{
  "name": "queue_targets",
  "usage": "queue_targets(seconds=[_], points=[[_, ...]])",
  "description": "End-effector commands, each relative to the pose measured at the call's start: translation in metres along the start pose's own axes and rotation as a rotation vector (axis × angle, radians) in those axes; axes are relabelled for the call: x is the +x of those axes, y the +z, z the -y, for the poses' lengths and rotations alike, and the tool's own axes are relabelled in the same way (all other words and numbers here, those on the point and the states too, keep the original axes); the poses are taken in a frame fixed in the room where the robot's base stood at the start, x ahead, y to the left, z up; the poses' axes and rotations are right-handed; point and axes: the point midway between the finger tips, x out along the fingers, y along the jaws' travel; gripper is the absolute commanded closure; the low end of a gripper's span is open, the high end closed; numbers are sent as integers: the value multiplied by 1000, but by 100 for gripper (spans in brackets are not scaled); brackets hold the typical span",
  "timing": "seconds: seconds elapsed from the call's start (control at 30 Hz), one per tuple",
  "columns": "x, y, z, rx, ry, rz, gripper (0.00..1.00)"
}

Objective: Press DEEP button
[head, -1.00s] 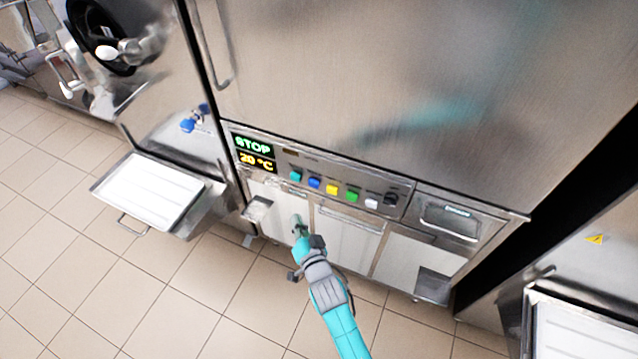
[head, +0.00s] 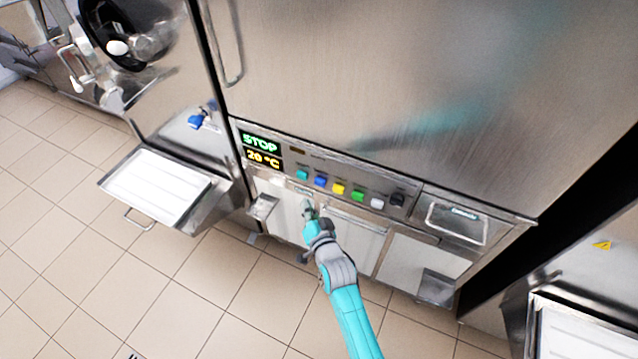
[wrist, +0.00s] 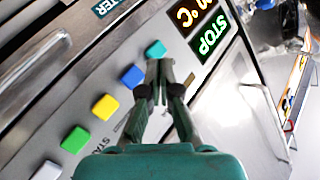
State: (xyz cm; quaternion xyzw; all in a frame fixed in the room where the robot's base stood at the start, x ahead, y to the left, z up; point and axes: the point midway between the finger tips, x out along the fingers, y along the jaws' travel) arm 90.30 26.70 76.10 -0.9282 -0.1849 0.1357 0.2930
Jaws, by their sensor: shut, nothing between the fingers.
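A row of square buttons runs along the freezer's control panel (head: 290,160): teal (head: 302,174), blue (head: 321,181), yellow (head: 338,188), green (head: 357,195) and white (head: 377,203). I cannot read which one is labelled DEEP. My gripper (head: 308,207) is shut and empty, just below the left end of the row. In the wrist view its fingertips (wrist: 159,64) appear just below the teal button (wrist: 155,48), beside the blue button (wrist: 133,76). I cannot tell whether they touch the panel. The fingers hide part of the panel below the teal button.
A display (head: 262,150) left of the buttons reads STOP and 20 °C. A black knob (head: 397,199) sits at the right end of the row. A machine with a white tray (head: 160,186) stands left, another tray (head: 585,330) lower right. The tiled floor in front is clear.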

Motion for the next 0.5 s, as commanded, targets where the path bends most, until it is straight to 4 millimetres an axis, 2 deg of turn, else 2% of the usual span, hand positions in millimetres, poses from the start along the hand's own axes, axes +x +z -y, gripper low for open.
queue_targets(seconds=[0.3, 0.5], points=[[25, -18, -18, 1, 1, 0, 100], [33, -24, -24, 1, 1, 0, 100]])
